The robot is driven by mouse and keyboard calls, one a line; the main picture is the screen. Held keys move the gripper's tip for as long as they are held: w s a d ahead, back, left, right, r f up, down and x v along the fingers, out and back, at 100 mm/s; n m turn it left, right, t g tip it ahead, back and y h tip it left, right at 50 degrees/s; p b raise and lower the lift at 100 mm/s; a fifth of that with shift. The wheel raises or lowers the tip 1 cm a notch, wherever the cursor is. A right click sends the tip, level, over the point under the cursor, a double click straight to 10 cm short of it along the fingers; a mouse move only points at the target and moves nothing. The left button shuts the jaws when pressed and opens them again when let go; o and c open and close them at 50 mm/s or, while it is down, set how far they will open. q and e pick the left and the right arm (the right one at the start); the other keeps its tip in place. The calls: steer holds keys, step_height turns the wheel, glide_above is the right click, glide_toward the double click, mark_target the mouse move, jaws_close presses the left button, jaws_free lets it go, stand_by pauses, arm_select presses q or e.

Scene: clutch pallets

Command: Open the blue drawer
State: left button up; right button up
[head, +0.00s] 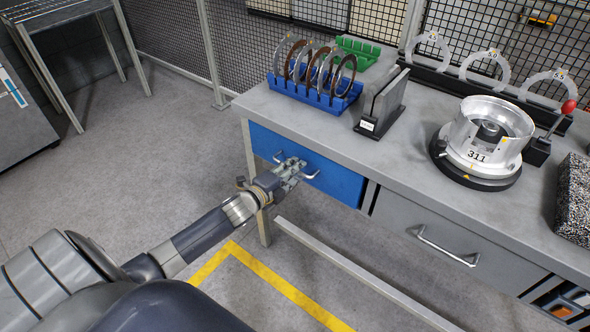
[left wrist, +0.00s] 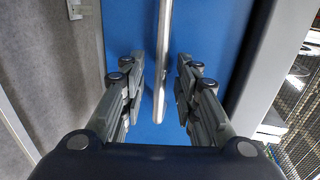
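The blue drawer (head: 335,182) sits under the left end of the grey workbench, and its front looks flush with the bench. Its metal bar handle (head: 311,175) shows at both sides of my left gripper (head: 291,168), which is in front of the drawer. In the left wrist view the blue drawer front (left wrist: 208,28) fills the middle. The handle (left wrist: 162,60) runs between the two spread fingers of my left gripper (left wrist: 160,80), with a gap on each side. The gripper is open. My right gripper is in neither view.
A grey drawer (head: 440,240) with a bar handle is to the right. On the bench (head: 400,150) stand a blue rack (head: 318,97) of rings, a dark upright holder (head: 383,105) and a metal clutch housing (head: 487,130). A low rail (head: 350,268) runs beneath. Open floor lies at left.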

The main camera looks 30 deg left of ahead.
arm_select(q)
steer(key=shift+w+f, duration=0.1)
steer(key=shift+w, duration=0.35)
jaws_close()
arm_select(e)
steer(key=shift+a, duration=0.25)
arm_select(q)
steer(key=shift+s, duration=0.1)
